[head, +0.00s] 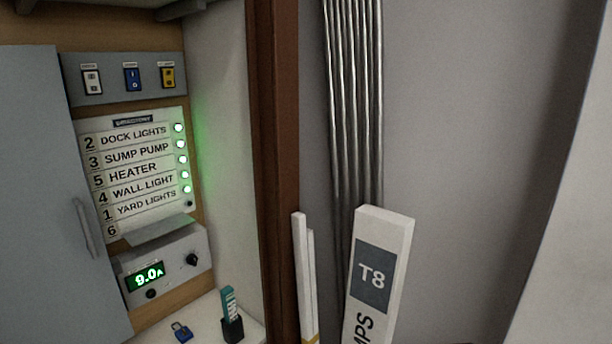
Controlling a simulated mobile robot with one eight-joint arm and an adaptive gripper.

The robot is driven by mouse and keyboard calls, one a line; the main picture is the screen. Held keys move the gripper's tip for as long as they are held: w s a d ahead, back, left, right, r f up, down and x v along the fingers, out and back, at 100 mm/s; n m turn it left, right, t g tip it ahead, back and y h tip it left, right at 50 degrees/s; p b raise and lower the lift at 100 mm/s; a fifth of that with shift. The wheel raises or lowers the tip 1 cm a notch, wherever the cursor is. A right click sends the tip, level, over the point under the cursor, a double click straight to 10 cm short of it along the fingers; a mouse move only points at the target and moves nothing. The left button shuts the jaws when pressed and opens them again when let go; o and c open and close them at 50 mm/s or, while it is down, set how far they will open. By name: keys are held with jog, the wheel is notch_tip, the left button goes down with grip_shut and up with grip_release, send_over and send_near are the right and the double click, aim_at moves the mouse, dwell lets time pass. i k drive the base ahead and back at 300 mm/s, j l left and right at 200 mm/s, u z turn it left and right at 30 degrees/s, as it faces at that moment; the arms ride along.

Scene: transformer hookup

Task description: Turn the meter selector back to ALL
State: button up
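The meter (165,268) is a grey box low on the cabinet's back panel. Its green display (146,277) reads 9.0A. The black selector knob (191,259) is on the right of the meter's face; its pointer position and any labels around it are too small to read. A second small dark round part (151,293) sits below the display. My gripper is not in view.
A directory board (118,133) with green lights hangs above the meter, with three switches (133,79) higher up. A grey door (35,190) stands left. A blue padlock (181,332) and a black holder (232,328) sit on the shelf. A T8 box (373,276) stands right.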

aim_at(191, 259)
jog(key=u, duration=1.4)
